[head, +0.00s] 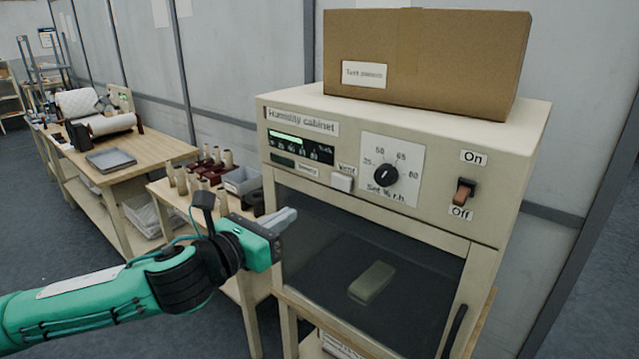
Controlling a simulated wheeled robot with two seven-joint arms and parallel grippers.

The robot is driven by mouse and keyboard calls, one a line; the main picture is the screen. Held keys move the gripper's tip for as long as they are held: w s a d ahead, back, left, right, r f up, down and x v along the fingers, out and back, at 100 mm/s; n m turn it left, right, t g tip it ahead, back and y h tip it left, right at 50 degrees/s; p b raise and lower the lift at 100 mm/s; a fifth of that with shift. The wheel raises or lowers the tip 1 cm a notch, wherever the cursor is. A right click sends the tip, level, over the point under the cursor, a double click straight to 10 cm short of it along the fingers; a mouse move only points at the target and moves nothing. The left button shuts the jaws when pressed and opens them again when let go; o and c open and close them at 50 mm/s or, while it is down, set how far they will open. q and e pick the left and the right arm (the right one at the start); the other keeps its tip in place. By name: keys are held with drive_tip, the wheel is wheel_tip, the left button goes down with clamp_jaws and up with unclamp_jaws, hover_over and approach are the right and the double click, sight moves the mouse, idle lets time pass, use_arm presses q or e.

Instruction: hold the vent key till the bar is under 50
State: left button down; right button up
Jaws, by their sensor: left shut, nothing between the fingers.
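The humidity cabinet (420,224) stands at the right. Its vent key (342,181) is a pale square button under the word "Vent", left of the dial. The display (300,148) at the panel's upper left shows a lit green bar (286,137); its scale figures are too small to read. My left gripper (291,214) is shut and empty, in front of the cabinet, below and left of the vent key in the picture. It appears apart from the key. My right gripper is out of view.
A set dial (386,174) and an On/Off rocker switch (465,191) sit right of the key. A cardboard box (430,60) rests on top. Behind the dark window lies a pale block (371,282). Low benches with spools (227,159) and rolls (112,124) stand left.

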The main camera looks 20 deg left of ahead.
use_arm(q)
drive_tip(key=shift+s+r+m, duration=0.3)
drive_tip(key=shift+s, duration=0.1)
drive_tip(key=shift+w+d, duration=0.1)
drive_tip(key=p, duration=0.5)
approach(340, 183)
drive_tip(key=x, duration=0.6)
drive_tip(key=shift+r, duration=0.1)
drive_tip(key=shift+w, duration=0.45)
